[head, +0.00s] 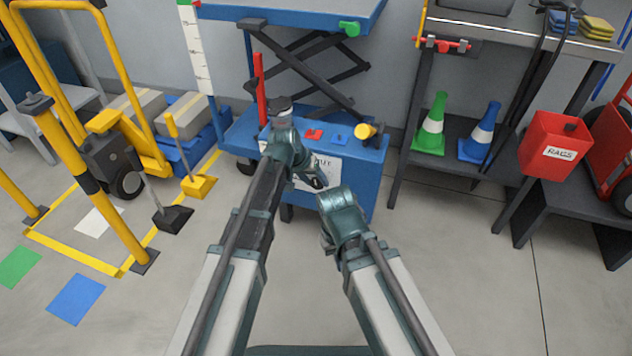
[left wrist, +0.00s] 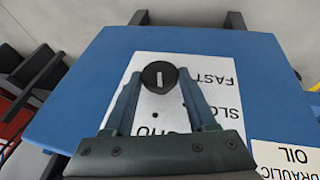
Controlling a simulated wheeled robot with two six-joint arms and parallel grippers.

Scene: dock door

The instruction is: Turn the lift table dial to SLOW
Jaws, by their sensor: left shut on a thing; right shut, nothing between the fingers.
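The blue lift table (head: 352,175) stands ahead, with a white label panel (head: 328,165) on its near face. In the left wrist view a round black dial (left wrist: 159,77) with a white mark sits on the panel. The mark runs up and down in that view. FAST (left wrist: 212,79) and a partly covered SLOW (left wrist: 226,110) are printed to the dial's right; a third word is mostly hidden. My left gripper (head: 318,182) is at the panel, its fingers shut on the dial's sides. My right gripper (head: 327,243) is lower, apart from the table, shut and empty.
Red and blue buttons (head: 314,134) and a yellow knob (head: 366,131) are on the table's ledge. A shelf with green (head: 431,127) and blue cones stands right, beside a red rags bin (head: 553,144). Yellow rails (head: 95,185) stand left.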

